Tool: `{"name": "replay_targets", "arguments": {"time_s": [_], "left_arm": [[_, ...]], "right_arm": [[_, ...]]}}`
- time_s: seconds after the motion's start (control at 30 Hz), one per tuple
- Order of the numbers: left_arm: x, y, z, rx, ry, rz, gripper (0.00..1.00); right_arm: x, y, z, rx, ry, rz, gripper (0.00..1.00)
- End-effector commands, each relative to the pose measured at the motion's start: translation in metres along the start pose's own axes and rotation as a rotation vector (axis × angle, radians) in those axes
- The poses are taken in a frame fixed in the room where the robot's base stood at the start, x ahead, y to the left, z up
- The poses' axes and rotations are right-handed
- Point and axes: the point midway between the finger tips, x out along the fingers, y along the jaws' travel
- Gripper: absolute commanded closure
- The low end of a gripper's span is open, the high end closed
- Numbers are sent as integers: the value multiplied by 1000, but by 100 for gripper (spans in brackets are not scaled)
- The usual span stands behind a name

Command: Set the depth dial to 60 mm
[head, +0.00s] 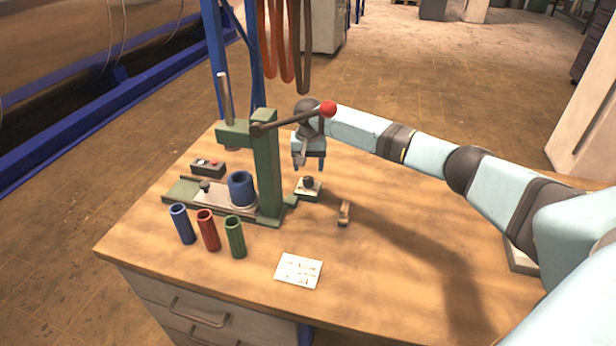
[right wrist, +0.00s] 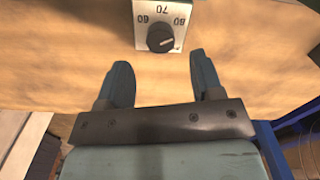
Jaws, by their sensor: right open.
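The depth dial (head: 308,183) is a black knob on a small pale-topped box beside the green press. In the right wrist view the dial's knob (right wrist: 160,39) sits on a white plate marked 60, 70 and 80. A pale line shows on the knob, but I cannot tell for certain which number it points at. My right gripper (head: 309,166) hangs above the dial with its fingers pointing down. In the right wrist view its two fingers (right wrist: 160,65) are apart and empty, and the knob lies just beyond their tips, not between them. My left gripper is not in view.
The green press (head: 266,165) with a red-knobbed lever (head: 327,109) stands left of the gripper. A blue cup (head: 241,187) is on its base. Blue, red (head: 208,230) and green tubes stand in front.

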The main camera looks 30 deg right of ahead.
Motion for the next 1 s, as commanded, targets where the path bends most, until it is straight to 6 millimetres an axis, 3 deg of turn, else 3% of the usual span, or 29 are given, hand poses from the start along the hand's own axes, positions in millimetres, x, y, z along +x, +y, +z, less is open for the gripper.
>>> {"name": "replay_targets", "arguments": {"time_s": [0.1, 0.3, 0.67, 0.9, 1.0], "left_arm": [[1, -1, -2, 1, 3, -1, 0], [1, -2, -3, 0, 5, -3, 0], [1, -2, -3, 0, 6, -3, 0], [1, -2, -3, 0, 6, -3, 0], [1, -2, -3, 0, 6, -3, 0]], "right_arm": [[23, 0, 0, 0, -2, 1, 40], [44, 0, 0, 1, -1, 1, 40], [49, 0, 0, 0, 0, 0, 40], [49, 0, 0, 0, 0, 0, 89], [48, 0, 0, 0, 0, 0, 89]]}}
